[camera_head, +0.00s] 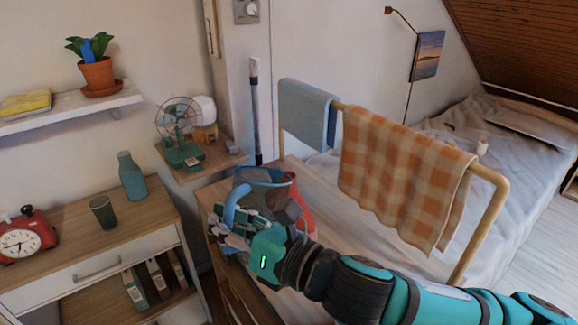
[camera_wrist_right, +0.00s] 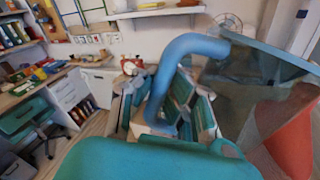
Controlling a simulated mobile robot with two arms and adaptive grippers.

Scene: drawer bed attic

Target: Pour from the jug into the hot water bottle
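The jug (camera_head: 262,178) is see-through and grey, with a blue rim and a thick blue handle. It looks about upright at the near end of the wooden top. My right gripper (camera_head: 228,232) is at its handle; in the right wrist view the handle (camera_wrist_right: 180,62) passes between the fingers (camera_wrist_right: 168,112), which look closed on it. The red hot water bottle (camera_head: 301,208) stands just right of and behind the jug, partly hidden by the jug and my gripper. Its opening is not visible. It also shows in the right wrist view (camera_wrist_right: 295,140). My left gripper is not in view.
A gold rail (camera_head: 488,215) with a checked cloth (camera_head: 400,175) and a blue towel (camera_head: 306,115) stands right of the bottle, close above my right arm. A drawer unit (camera_head: 90,265) on the left carries a red clock, a cup and a teal bottle. A fan (camera_head: 180,125) sits behind.

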